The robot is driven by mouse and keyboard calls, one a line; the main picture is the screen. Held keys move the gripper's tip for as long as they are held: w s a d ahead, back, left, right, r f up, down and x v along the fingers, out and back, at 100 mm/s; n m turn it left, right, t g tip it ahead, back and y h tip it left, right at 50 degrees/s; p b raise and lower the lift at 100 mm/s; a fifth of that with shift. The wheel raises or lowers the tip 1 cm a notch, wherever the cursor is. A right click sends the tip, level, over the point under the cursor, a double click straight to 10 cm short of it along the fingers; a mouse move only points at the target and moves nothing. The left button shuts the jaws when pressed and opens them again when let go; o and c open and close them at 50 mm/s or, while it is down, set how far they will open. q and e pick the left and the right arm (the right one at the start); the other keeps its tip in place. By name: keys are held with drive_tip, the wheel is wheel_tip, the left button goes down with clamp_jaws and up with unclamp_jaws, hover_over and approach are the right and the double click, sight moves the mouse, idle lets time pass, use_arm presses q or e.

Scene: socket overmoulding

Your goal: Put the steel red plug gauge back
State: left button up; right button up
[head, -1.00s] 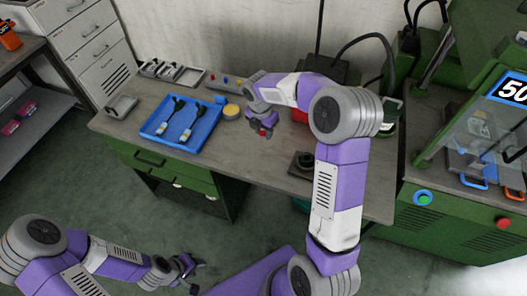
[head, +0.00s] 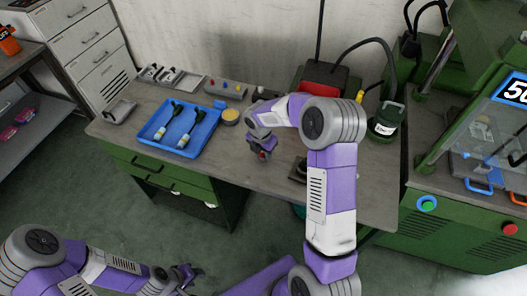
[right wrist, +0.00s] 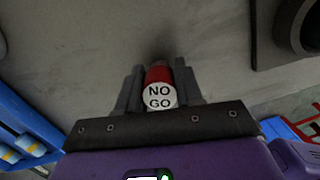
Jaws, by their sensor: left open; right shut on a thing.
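My right gripper (head: 264,152) is over the middle of the workbench. It is shut on the red plug gauge (right wrist: 159,75), whose white end face reads "NO GO" in the right wrist view. In that view the gauge sits between the two grey fingers of the gripper (right wrist: 160,90); its far end is dark and blurred. A grey rack (head: 224,88) with small coloured pieces stands at the back of the bench, left of the gripper. My left gripper (head: 187,276) is open and empty, low in front of the bench.
A blue tray (head: 152,133) with two dark-and-yellow tools lies left on the bench (head: 245,172). A round yellow-topped tin (head: 230,116) stands beside it. A dark block (right wrist: 300,25) is right of the gripper.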

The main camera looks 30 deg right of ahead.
drive_tip(key=o, duration=1.1)
drive_tip(key=r+p, duration=0.1)
drive_tip(key=r, duration=0.3)
drive_tip(key=a+r+p, duration=0.1)
drive_tip(key=r, duration=0.3)
drive_tip(key=r+p, duration=0.1)
drive_tip(key=r, duration=0.3)
drive_tip(key=shift+s+a, duration=0.15)
drive_tip(key=shift+s, duration=0.2)
